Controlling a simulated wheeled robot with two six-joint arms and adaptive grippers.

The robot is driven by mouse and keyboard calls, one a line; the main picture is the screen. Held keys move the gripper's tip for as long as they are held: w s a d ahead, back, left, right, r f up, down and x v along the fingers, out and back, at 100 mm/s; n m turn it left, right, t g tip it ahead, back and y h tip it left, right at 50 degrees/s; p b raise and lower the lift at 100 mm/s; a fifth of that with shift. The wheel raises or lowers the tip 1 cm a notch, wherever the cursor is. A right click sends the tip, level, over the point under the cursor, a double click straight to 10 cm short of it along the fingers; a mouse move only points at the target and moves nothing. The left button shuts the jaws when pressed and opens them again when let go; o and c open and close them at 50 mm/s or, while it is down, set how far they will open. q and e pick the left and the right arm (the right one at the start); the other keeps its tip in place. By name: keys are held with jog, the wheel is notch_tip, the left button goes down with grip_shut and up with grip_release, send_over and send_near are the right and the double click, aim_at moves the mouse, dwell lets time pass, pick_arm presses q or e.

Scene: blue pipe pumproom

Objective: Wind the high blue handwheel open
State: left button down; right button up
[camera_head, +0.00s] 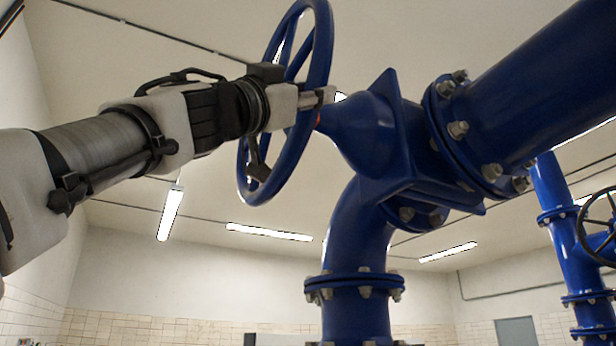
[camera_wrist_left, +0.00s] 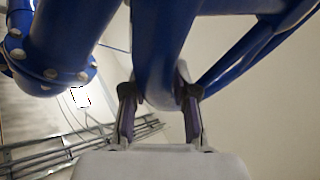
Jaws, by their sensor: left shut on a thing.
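The high blue handwheel (camera_head: 322,48) stands nearly edge-on to me in the head view, upright at the left end of the blue valve body (camera_head: 362,128). My left gripper (camera_head: 318,97) comes in from the left through the wheel's outline and is shut on the handwheel at the right part of its rim. In the left wrist view the handwheel (camera_wrist_left: 158,50) shows as a thick blue band between the two dark fingers of my left gripper (camera_wrist_left: 159,104). Thinner blue bars run off to the right there. The wheel's hub is mostly hidden behind my gripper. My right gripper is not in view.
A large flanged blue pipe (camera_head: 545,85) runs up right from the valve, and a vertical pipe (camera_head: 357,240) drops below it. A smaller blue pipe with a dark handwheel (camera_head: 600,228) stands at far right. Free air lies below my left arm.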

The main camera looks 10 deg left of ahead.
aim_at(315, 58)
pick_arm(q)
jog(key=r+n, duration=0.1)
jog(key=s+r+n+t+y+p, duration=0.1)
jog(key=d+r+n+y+p, duration=0.1)
jog(key=shift+s+r+n+t, duration=0.3)
jog(key=shift+s+d+r+n+t+y+p, duration=0.15)
jog(key=shift+r+n+t+y+p, duration=0.1)
jog(key=shift+r+n+y+p, duration=0.25)
jog(key=shift+s+d+r+n+t+y+p, duration=0.15)
jog(key=shift+r+n+t+y+p, duration=0.1)
jog(key=shift+n+y, duration=0.4)
jog(key=c, duration=0.9)
grip_release()
jog(key=shift+w, duration=0.1)
jog(key=shift+f, duration=0.1)
